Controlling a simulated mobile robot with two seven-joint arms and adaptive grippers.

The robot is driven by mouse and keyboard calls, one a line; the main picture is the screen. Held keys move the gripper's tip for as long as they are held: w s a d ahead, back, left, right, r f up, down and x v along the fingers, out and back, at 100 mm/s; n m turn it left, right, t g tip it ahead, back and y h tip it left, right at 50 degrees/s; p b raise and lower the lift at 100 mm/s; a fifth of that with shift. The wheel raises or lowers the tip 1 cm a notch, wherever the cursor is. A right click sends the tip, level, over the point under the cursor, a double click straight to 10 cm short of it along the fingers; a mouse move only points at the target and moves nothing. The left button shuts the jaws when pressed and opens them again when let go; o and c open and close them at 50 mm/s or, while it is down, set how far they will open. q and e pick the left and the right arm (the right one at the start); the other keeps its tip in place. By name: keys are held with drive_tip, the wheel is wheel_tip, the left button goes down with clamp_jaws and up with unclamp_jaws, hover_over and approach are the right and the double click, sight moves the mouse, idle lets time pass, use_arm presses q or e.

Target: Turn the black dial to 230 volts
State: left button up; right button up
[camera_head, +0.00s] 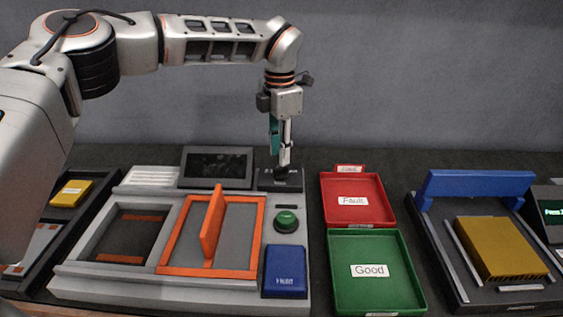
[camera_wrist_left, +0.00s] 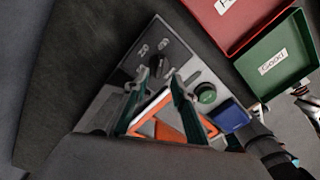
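The black dial (camera_wrist_left: 157,64) sits on a dark panel with small white labels, seen in the left wrist view. Its panel (camera_head: 291,183) is at the back right of the grey test station in the head view, where the gripper hides the dial. My left gripper (camera_head: 285,157) points down just above this panel. In the left wrist view my left gripper (camera_wrist_left: 159,77) has its two fingers apart, with the dial just beyond the gap between the tips. I cannot tell whether a finger touches it.
On the station are a green button (camera_head: 287,220), a blue block (camera_head: 285,271), an orange-framed lid (camera_head: 211,230) and a dark screen (camera_head: 217,166). A red Fault tray (camera_head: 356,214) and green Good tray (camera_head: 368,294) stand to the right. A blue-handled fixture (camera_head: 475,185) is farther right.

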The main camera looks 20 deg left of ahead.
sight(280, 167)
use_arm(q)
drive_tip(key=shift+f, duration=2.4)
drive_tip(key=shift+w, duration=0.1)
clamp_jaws()
